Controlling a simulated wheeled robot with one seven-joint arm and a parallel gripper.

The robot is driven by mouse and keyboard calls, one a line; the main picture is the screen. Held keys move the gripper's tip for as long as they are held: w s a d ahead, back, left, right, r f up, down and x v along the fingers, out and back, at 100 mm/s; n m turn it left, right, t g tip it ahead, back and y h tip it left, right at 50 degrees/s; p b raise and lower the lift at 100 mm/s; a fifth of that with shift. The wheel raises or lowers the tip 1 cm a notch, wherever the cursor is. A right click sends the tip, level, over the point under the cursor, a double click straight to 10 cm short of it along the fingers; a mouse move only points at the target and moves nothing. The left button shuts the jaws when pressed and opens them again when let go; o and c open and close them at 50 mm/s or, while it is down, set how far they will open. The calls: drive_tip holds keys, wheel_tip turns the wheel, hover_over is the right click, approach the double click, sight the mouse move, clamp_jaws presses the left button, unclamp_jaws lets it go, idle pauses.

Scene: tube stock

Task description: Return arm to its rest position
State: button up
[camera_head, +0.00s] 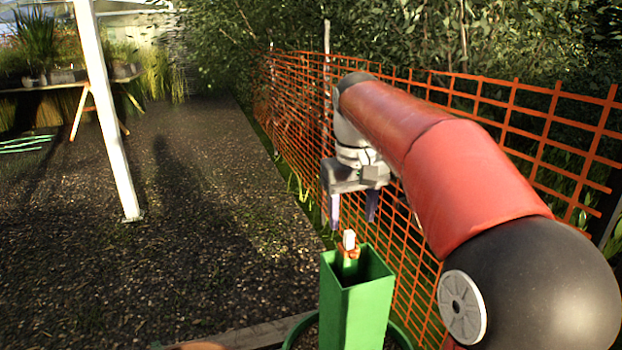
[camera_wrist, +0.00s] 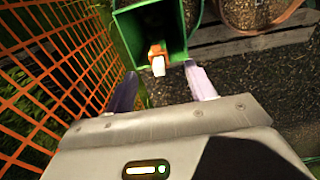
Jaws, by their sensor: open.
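My gripper (camera_head: 352,211) hangs from my red arm, fingers pointing down, above a tall green square tube (camera_head: 357,305). The fingers are apart with nothing between them. The wrist view also shows my gripper (camera_wrist: 163,92), with its two fingers spread. The tube's open top (camera_wrist: 178,8) lies beyond them in that view. A white-tipped orange piece (camera_head: 349,243) stands up inside the tube at its mouth; it also shows in the wrist view (camera_wrist: 158,61). It is apart from the fingers. Its lower part is hidden in the tube.
An orange mesh fence (camera_head: 480,110) runs close along the right, behind my arm. A white post (camera_head: 108,120) stands at left. A table (camera_head: 60,86) with potted plants is at the back left. The gravel ground (camera_head: 180,250) left of the tube is clear.

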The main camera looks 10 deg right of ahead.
drive_tip(key=s+f+t, duration=0.1)
drive_tip(key=s+f, duration=0.3)
drive_tip(key=s, duration=0.3)
drive_tip(key=s+f+m+t, duration=0.1)
drive_tip(key=s+f+t, duration=0.1)
drive_tip(key=s+f, duration=0.2)
drive_tip(key=s+f+m+t, duration=0.1)
drive_tip(key=s+f, duration=0.3)
drive_tip(key=s, duration=0.7)
drive_tip(key=shift+d+f+t, duration=0.2)
drive_tip(key=shift+f+t, duration=0.05)
drive_tip(key=shift+t, duration=0.35)
